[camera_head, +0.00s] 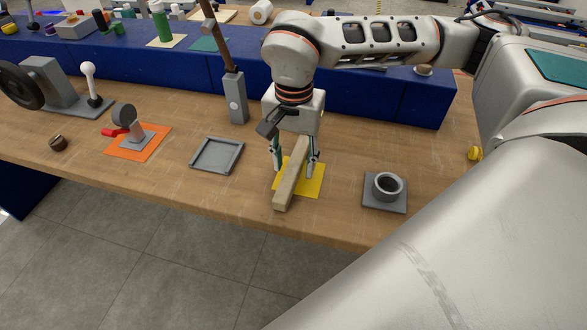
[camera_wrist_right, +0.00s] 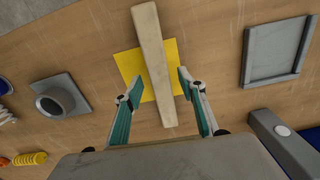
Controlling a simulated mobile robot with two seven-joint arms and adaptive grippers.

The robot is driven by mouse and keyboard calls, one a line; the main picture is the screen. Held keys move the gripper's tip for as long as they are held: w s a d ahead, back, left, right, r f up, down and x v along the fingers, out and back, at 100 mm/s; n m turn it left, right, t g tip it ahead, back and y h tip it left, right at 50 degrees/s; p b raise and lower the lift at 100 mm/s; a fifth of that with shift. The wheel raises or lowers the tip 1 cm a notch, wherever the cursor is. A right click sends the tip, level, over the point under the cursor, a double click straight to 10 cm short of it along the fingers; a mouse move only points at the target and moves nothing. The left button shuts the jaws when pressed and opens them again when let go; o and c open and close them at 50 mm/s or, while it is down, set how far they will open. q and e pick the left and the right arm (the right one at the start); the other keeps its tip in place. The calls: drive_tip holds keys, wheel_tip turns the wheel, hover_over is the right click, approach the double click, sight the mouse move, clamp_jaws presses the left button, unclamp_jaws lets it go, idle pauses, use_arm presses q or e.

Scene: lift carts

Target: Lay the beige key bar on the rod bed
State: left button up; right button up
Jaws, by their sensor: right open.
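The beige key bar (camera_head: 286,188) is a long square-edged bar lying across a yellow mat (camera_head: 314,184) near the front edge of the workbench. In the right wrist view the bar (camera_wrist_right: 151,50) runs between the fingers and past both ends of the mat. My right gripper (camera_head: 294,168) is open, pointing down, with one finger on each side of the bar. Gaps show between both fingers and the bar in the wrist view. A shallow grey tray (camera_head: 238,151) with raised rims lies left of the mat, empty; I cannot tell whether it is the rod bed. My left gripper is not in view.
A grey ring on a square base (camera_head: 385,201) stands right of the mat. A grey post with a brown lever (camera_head: 236,98) rises behind the tray. An orange plate (camera_head: 152,152) with a red-handled device is further left. A blue raised ledge (camera_head: 400,97) runs behind.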

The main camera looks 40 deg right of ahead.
drive_tip(key=shift+f, duration=0.4)
drive_tip(key=shift+c, duration=0.3)
clamp_jaws()
drive_tip(key=shift+r, duration=0.1)
